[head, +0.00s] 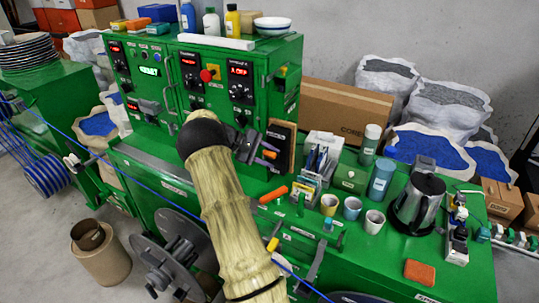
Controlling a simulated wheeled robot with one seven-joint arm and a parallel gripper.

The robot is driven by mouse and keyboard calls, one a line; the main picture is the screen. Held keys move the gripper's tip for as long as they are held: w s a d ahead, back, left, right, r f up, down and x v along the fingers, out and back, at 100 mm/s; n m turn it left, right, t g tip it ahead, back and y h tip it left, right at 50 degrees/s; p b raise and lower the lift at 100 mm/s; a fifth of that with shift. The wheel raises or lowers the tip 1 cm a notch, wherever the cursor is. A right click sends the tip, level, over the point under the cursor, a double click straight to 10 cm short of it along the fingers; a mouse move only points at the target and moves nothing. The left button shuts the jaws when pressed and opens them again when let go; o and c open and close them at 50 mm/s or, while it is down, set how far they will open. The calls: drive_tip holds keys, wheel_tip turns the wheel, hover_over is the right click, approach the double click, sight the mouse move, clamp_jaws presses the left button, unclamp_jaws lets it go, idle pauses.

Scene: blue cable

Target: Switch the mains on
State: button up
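The green control cabinet (215,115) stands on the green bench. A red rotary knob on a yellow plate (207,75) is on its front, and looks like the mains switch. I cannot read which way it points. A red display (239,69) right of it seems to read "OFF". A small orange patch shows by the fingers. I cannot tell whether it is open. My pale sleeved arm hides part of the bench.
A dark panel on a wooden block (281,144) stands close right of my gripper. Cups (352,208), a kettle (418,204), bottles and a green box (351,178) crowd the bench's right. A blue cable (150,187) runs along the front. Bottles and a bowl sit atop the cabinet.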

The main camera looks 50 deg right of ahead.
drive_tip(key=shift+s+r, duration=0.1)
drive_tip(key=shift+r, duration=0.2)
drive_tip(key=b+v, duration=0.3)
drive_tip(key=v, duration=1.4)
drive_tip(key=shift+w, duration=0.25)
drive_tip(key=shift+a+f, duration=0.15)
drive_tip(key=s+a+f+n+t+y, duration=0.1)
drive_tip(key=s+a+f+t+y, duration=0.25)
drive_tip(key=a, duration=0.45)
drive_tip(key=s+a+f+n+t+y, duration=0.1)
drive_tip(key=s+a+f+t+y, duration=0.15)
drive_tip(key=s+a+t, duration=0.4)
drive_tip(key=s+a+f+m+y, duration=0.1)
drive_tip(key=s+a+f, duration=0.1)
drive_tip(key=s+a, duration=0.5)
drive_tip(key=s+a+f+y, duration=0.1)
drive_tip(key=s+a+f, duration=0.1)
drive_tip(key=s+a, duration=0.5)
drive_tip(key=shift+s+a+f+m+y, duration=0.2)
drive_tip(key=shift+a+f+m+y, duration=0.2)
drive_tip(key=shift+a, duration=0.2)
